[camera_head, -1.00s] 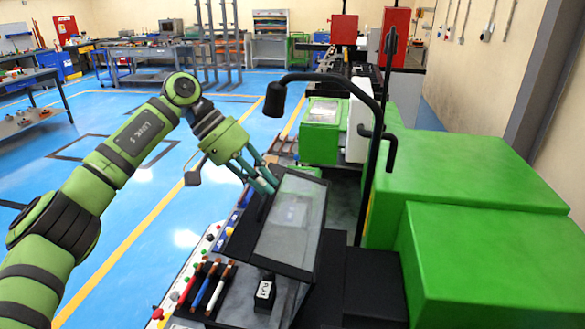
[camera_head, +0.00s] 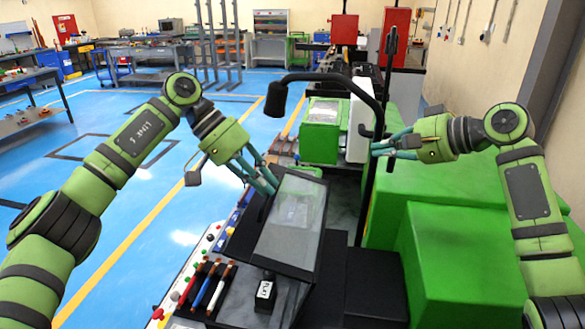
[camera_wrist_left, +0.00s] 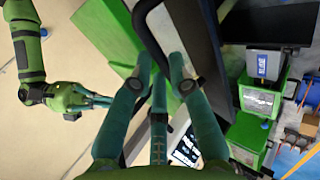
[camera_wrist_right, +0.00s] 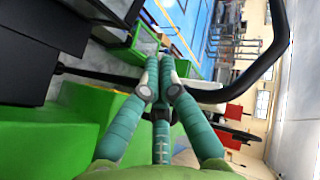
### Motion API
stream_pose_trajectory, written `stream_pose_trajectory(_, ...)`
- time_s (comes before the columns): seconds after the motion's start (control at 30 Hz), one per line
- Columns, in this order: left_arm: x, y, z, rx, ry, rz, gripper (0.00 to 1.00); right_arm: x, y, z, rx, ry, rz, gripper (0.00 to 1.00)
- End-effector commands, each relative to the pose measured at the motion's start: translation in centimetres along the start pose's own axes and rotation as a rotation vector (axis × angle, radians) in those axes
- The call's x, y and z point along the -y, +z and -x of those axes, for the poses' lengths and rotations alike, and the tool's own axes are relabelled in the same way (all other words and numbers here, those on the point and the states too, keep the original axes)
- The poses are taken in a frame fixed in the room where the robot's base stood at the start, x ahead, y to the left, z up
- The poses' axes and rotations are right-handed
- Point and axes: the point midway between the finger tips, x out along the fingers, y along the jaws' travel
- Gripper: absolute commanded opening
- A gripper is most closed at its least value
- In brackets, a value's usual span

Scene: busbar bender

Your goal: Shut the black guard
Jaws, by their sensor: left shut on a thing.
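The black guard (camera_head: 290,225) has a black frame with clear panels and stands on the near machine, in the middle of the head view. My left gripper (camera_head: 268,183) is shut on its far left edge. The left wrist view shows the left fingertips (camera_wrist_left: 161,62) close together by a black bar; the exact contact is hidden. My right gripper (camera_head: 378,147) is raised right of the guard, apart from it, close to the black lamp post. The right wrist view shows the right fingertips (camera_wrist_right: 160,68) nearly together with nothing seen between them.
A black lamp (camera_head: 275,100) on a curved post arches over the area behind the guard. Green machine housings (camera_head: 470,175) fill the right. Blue floor lies open to the left.

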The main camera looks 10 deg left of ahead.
Motion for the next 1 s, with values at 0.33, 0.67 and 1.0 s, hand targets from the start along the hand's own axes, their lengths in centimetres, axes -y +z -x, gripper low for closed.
stream_pose_trajectory(0.33, 0.1, 0.1, -0.1, 0.004, -0.004, 0.002, 0.00, 4.3, 5.7, -3.8, 0.137, -0.048, -0.031, 0.00)
stream_pose_trajectory(0.67, 0.1, 0.1, -0.1, 0.004, -0.003, 0.001, 0.00, 4.6, 6.5, -10.1, 0.137, -0.047, -0.030, 0.00)
stream_pose_trajectory(1.0, 0.1, 0.1, -0.1, 0.004, -0.003, 0.001, 0.00, 4.7, 9.1, -14.7, 0.134, -0.046, -0.027, 0.00)
